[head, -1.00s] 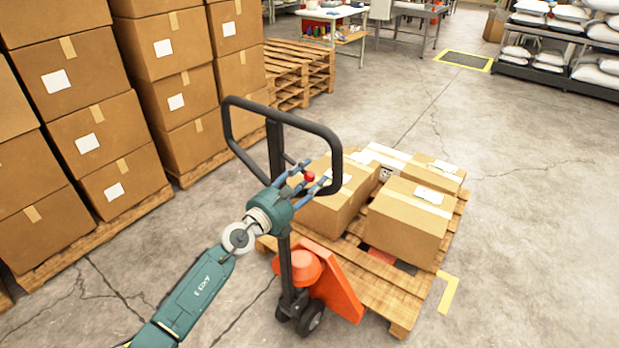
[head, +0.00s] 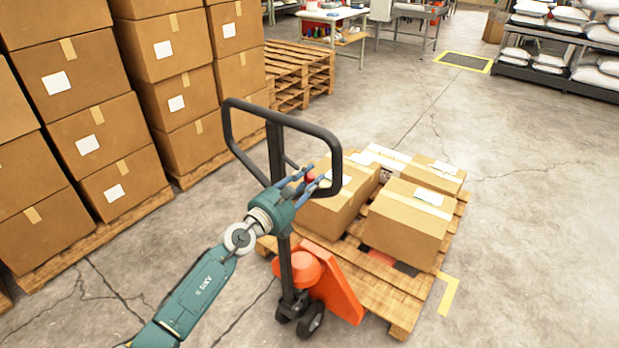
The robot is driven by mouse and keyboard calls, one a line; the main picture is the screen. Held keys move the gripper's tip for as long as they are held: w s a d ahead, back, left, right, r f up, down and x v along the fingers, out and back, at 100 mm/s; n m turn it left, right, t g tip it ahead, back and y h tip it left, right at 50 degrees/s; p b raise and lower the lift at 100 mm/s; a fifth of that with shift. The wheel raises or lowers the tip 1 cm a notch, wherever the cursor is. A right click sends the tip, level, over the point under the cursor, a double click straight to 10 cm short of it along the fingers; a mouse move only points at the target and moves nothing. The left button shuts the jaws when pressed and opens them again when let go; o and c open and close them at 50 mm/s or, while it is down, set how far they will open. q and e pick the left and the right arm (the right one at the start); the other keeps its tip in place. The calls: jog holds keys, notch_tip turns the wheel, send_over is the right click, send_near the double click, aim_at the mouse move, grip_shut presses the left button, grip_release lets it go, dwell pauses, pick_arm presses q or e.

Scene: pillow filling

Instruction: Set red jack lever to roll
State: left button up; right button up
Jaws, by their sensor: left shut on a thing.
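The red lever knob (head: 310,178) shows inside the black loop handle (head: 338,172) of the orange pallet jack (head: 335,280). My left gripper (head: 316,178) reaches in from the lower left, its blue fingers around the red knob and shut on it. The fingers partly cover the knob, and the lever's stem is hard to make out. The jack's handle stands upright above its wheels. My right gripper is not in view.
The jack's forks are under a wooden pallet (head: 400,318) bearing several cardboard boxes (head: 408,222). Stacked cartons (head: 95,135) stand on the left, with empty pallets (head: 300,70) behind. Open concrete floor lies to the right.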

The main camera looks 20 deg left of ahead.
pick_arm(q)
jog(key=shift+r+p, duration=1.2)
jog(key=shift+r, duration=0.4)
jog(key=o, duration=1)
jog(key=shift+a+f, duration=0.1)
jog(key=shift+f, duration=0.05)
jog(key=shift+a+f, duration=0.1)
jog(key=shift+f, duration=0.05)
jog(key=shift+f+b, duration=0.7)
jog(key=shift+s, duration=0.2)
jog(key=v, duration=1.2)
jog(key=shift+s+p, duration=0.3)
